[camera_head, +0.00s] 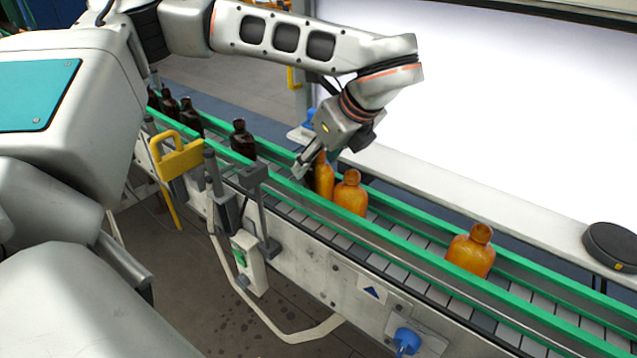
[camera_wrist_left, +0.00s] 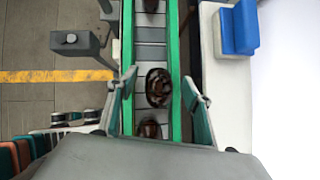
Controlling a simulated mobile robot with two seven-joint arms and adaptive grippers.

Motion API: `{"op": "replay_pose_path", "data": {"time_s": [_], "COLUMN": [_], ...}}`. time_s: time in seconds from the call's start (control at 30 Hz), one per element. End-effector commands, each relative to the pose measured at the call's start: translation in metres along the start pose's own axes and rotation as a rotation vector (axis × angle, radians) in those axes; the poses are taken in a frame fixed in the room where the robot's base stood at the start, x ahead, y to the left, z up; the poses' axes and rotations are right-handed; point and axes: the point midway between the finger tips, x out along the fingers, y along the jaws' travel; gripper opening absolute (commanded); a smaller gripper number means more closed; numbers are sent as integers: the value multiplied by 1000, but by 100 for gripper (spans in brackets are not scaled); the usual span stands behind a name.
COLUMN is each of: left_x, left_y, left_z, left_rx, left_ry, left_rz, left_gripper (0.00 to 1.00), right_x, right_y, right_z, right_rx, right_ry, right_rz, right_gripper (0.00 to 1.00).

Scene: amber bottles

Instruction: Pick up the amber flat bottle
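Three amber bottles stand upright on the conveyor in the head view: one (camera_head: 324,180) partly hidden below my left gripper, one (camera_head: 350,196) just right of it, and one (camera_head: 471,252) farther right. I cannot tell which is the flat one. My left gripper (camera_head: 312,167) is over the conveyor by the leftmost amber bottle. In the left wrist view the gripper (camera_wrist_left: 160,80) is open, its fingers spread on either side of a dark-looking bottle (camera_wrist_left: 158,88). A second dark bottle (camera_wrist_left: 150,128) shows nearer the wrist. Contact is not visible. My right gripper is not in view.
Several dark bottles, one at the near end of that group (camera_head: 242,140), stand left on the conveyor. Green rails (camera_head: 410,240) line both sides. A yellow handle (camera_head: 178,155) stands in front. A black round device (camera_head: 612,245) sits on the ledge at right.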

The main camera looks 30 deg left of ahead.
Motion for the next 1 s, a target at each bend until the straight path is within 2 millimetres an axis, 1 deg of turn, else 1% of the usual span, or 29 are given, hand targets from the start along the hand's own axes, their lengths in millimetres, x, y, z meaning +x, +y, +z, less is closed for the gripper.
{"op": "replay_pose_path", "data": {"time_s": [0.03,0.07,0.1,0.17,0.2,0.43,0.57,0.67,0.9,1.0], "left_x": [0,0,0,0,0,-1,-9,-22,-61,-73], "left_y": [0,0,0,0,0,0,-1,-1,-1,-1], "left_z": [0,0,0,0,0,0,5,14,39,47], "left_rx": [0,0,0,0,0,0,-1,-3,-5,-3], "left_ry": [0,0,0,0,0,0,-1,-2,-2,-2], "left_rz": [0,0,0,0,0,-1,-3,-5,-4,-3], "left_gripper": [35,28,17,2,0,0,0,0,0,0], "right_x": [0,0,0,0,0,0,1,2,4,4], "right_y": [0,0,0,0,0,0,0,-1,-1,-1], "right_z": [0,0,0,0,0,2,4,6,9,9], "right_rx": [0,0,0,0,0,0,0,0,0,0], "right_ry": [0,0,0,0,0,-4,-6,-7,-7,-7], "right_rz": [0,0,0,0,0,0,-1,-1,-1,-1], "right_gripper": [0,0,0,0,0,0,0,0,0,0]}}
